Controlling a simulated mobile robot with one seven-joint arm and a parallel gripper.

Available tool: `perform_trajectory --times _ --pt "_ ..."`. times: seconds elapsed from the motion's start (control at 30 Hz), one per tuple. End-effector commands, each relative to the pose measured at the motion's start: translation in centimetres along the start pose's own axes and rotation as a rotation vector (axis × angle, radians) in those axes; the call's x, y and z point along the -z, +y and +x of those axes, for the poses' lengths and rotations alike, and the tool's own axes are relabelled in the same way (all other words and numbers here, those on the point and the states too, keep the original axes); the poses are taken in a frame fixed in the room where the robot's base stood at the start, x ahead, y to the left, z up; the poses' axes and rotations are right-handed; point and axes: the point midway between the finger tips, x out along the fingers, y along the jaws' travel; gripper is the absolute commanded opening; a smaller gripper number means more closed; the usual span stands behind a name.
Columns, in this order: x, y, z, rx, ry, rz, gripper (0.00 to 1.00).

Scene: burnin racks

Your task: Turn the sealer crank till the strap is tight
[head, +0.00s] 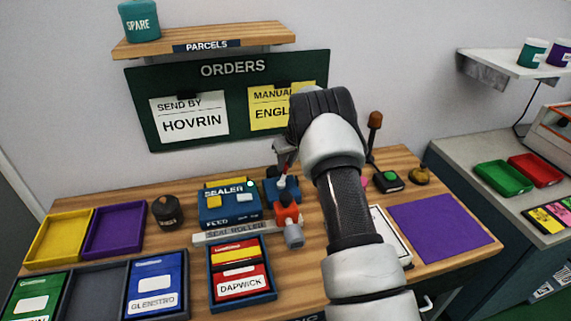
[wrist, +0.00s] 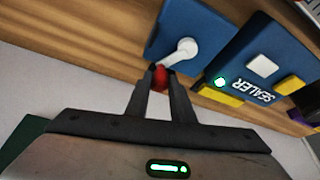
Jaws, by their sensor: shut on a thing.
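The blue sealer (head: 228,205) stands on the bench, with a yellow piece on top and a small green light. Beside it is a blue crank housing (head: 271,192). The white crank arm (wrist: 183,49) shows in the wrist view on that housing, with a red knob (wrist: 161,79) at its outer end. My gripper (wrist: 160,72) is shut on the knob, one finger on each side. In the head view my gripper (head: 283,168) reaches down over the housing and partly hides the crank. I cannot make out the strap or how tight it is.
A tray of red and yellow packets (head: 270,294) is nearer. A dark round item (head: 167,211) stands left, a purple mat (head: 440,226) right.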

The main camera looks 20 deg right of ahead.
Motion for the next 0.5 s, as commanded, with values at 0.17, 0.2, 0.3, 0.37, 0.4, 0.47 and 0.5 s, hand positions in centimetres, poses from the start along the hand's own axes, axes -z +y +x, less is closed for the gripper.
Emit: perform_trajectory --times 0.17,0.2,0.3,0.37,0.4,0.47,0.5 --pt "-0.3 0.2 -0.1 -0.033 0.0 0.075 0.0" --pt "-0.4 0.3 -0.1 -0.044 0.0 0.099 0.0" --pt "-0.7 0.4 -0.2 -0.073 0.001 0.171 0.0" --pt "-0.9 0.6 -0.3 -0.094 0.0 0.219 0.0" --pt "-1.0 0.6 -0.4 -0.107 0.001 0.253 0.0" --pt "-1.2 0.7 -0.5 -0.13 0.001 0.306 0.0" --pt "-1.4 0.7 -0.6 -0.145 0.001 0.339 0.0"
